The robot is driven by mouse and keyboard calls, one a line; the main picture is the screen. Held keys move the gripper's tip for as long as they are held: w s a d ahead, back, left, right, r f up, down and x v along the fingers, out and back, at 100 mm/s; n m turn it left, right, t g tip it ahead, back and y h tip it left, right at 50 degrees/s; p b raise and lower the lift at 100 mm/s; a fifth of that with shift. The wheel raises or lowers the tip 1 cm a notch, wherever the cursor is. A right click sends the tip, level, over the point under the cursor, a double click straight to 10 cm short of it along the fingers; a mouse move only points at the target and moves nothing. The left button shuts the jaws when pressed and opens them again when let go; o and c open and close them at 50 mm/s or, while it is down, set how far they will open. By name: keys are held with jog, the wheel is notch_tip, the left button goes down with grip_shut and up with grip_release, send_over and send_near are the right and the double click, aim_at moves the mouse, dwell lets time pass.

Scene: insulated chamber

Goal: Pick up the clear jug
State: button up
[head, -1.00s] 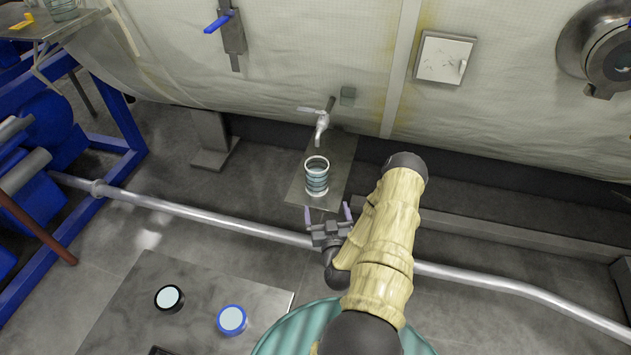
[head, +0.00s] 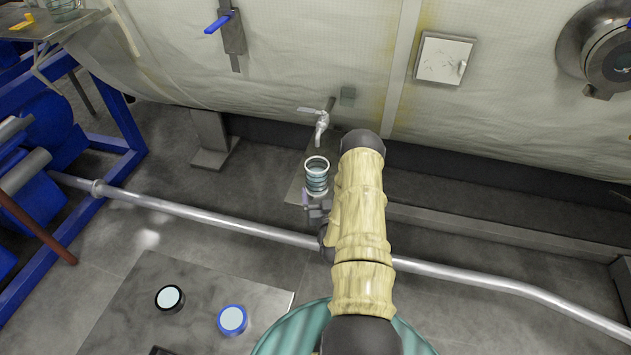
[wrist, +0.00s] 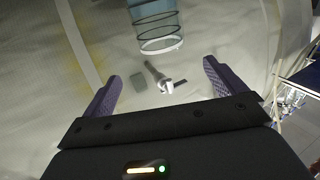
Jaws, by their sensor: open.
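The clear jug (head: 317,178), a see-through ringed vessel with a pale rim, stands upright on a small metal plate (head: 293,190) under a tap (head: 321,122). In the wrist view the jug (wrist: 154,22) is at the top, beyond the fingertips and roughly centred between them. My gripper (head: 318,199) is just on the near side of the jug, its right side partly hidden by my arm. In the wrist view both purple fingers of my gripper (wrist: 162,74) are spread with nothing between them.
A metal pipe (head: 225,225) runs across the floor on the near side of the jug. Another clear vessel (head: 62,8) is at upper left. The insulated wall rises behind.

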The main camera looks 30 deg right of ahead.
aim_at(319, 173)
jog(key=x, duration=0.5)
jog(key=shift+b, duration=0.4)
jog(key=x, duration=0.2)
jog(key=b+x, duration=0.1)
jog(key=x, duration=0.2)
jog(key=shift+w+f+b, duration=0.25)
jog(key=shift+b, duration=0.05)
jog(key=shift+s+a+r, duration=0.1)
jog(key=shift+s, duration=0.05)
jog(key=shift+c, duration=0.3)
jog(key=c, duration=1.8)
jog(key=shift+c, duration=0.2)
jog(key=shift+r, duration=0.15)
